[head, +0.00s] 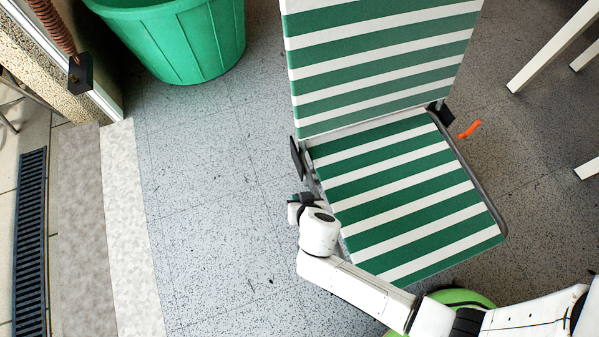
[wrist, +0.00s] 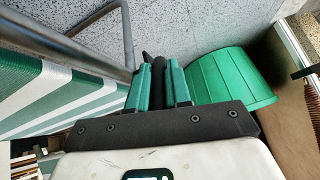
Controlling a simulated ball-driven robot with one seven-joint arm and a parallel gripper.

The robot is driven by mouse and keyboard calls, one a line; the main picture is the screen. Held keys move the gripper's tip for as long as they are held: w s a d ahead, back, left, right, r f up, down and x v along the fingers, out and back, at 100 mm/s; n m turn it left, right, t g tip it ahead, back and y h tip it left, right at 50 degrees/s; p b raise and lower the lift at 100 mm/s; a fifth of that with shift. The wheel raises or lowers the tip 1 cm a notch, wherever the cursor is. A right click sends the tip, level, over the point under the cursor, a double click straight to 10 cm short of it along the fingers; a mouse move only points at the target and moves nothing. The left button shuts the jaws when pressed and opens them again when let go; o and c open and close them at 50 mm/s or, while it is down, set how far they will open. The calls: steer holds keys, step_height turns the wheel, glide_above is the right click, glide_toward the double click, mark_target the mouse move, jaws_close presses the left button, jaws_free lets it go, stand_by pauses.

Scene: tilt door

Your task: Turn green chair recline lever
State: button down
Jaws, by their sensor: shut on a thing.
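The green-and-white striped chair (head: 405,190) stands in the middle of the head view, its backrest (head: 380,60) raised at the top. My gripper (head: 299,199) is at the chair's left side, by the seat edge. In the wrist view, my gripper's green fingers (wrist: 159,68) are closed on a dark rod, the recline lever (wrist: 157,82), mostly hidden between them. The chair's striped fabric (wrist: 55,90) and grey tube frame (wrist: 68,42) show at the left of the wrist view. A black bracket (head: 297,158) sits where seat and backrest meet.
A green bin (head: 185,40) stands at the top left of the head view and right of the fingers in the wrist view (wrist: 228,80). An orange piece (head: 469,129) is by the chair's right side. White furniture legs (head: 550,45) stand at far right. The speckled floor left of the chair is clear.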

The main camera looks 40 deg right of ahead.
steer(key=shift+s+f+t+b, duration=0.1)
steer(key=shift+t+b, duration=0.4)
steer(key=shift+b, duration=0.8)
steer(key=c, duration=1.1)
jaws_free()
steer(key=shift+o, duration=0.2)
steer(key=p+v, duration=0.3)
steer(key=v, duration=0.7)
steer(key=shift+s+a+r, duration=0.2)
steer(key=shift+s+a, duration=0.1)
